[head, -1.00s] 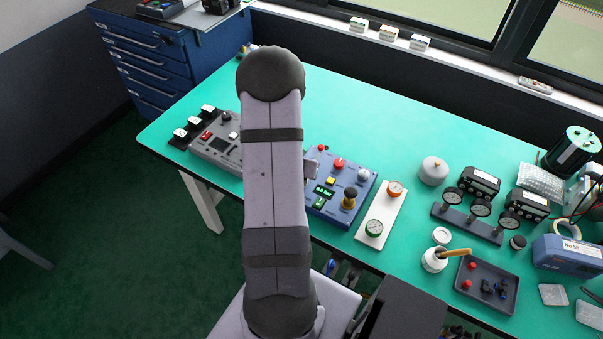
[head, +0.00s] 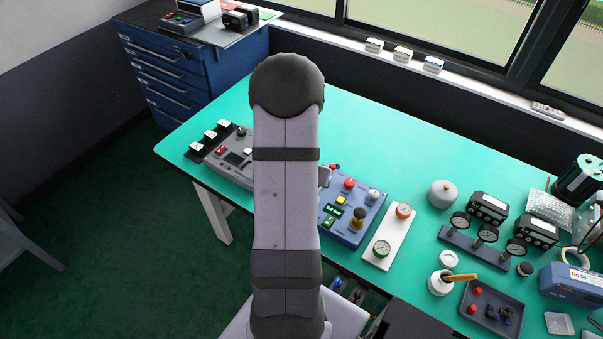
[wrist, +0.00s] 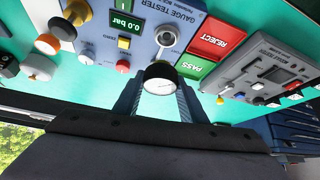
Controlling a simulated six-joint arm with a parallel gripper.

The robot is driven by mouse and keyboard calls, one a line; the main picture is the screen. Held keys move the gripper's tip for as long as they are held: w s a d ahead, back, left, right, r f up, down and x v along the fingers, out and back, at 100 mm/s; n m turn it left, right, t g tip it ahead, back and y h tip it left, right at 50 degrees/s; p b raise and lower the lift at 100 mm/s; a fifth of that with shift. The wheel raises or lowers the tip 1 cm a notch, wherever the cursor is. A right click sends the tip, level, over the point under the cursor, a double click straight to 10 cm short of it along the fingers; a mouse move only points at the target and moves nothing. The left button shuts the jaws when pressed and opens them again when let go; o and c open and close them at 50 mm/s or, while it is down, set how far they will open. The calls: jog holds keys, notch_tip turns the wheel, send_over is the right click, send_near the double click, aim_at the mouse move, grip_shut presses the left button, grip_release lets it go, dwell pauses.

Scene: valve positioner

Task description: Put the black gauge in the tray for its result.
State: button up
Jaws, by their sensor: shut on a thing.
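In the wrist view my gripper (wrist: 158,98) is shut on the black gauge (wrist: 160,78), whose round white dial faces the camera. The gauge is near the lower edge of the blue gauge tester (wrist: 145,35), apart from the tester's silver port (wrist: 168,36), which looks empty. The tester display (wrist: 124,22) reads 0.0 bar. A green PASS area (wrist: 195,67) and a red REJECT area (wrist: 217,38) lie beside the tester, right of the gauge. In the head view the tester (head: 350,215) is partly covered by my arm, which hides the gripper, the gauge and both areas.
A grey tester (wrist: 268,75) stands beyond the PASS and REJECT areas. A white board (head: 390,236) with green and orange gauges stands right of the blue tester. The back of the table is clear.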

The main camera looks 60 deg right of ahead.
notch_tip(320, 180, down, 4)
jog(key=shift+s+d+r, duration=0.1)
jog(key=shift+d+r, duration=0.05)
jog(key=shift+r, duration=0.05)
jog(key=shift+n+t, duration=0.5)
jog(key=shift+n, duration=0.3)
jog(key=w+d, duration=0.2)
jog(key=w+d+f, duration=0.1)
jog(key=w+d, duration=0.1)
jog(key=shift+d+f+b, duration=0.15)
jog(key=shift+d+b, duration=0.1)
jog(key=shift+b, duration=0.15)
jog(key=w+d+r+n+t+y, duration=0.1)
jog(key=w+d+r+n, duration=0.2)
jog(key=w+d, duration=0.2)
jog(key=w, duration=0.3)
jog(key=shift+w+d+r+t, duration=0.15)
jog(key=shift+d+t, duration=0.05)
jog(key=shift+t, duration=0.1)
notch_tip(320, 180, down, 6)
jog(key=b, duration=0.3)
jog(key=shift+f+b, duration=0.25)
jog(key=shift+b, duration=0.1)
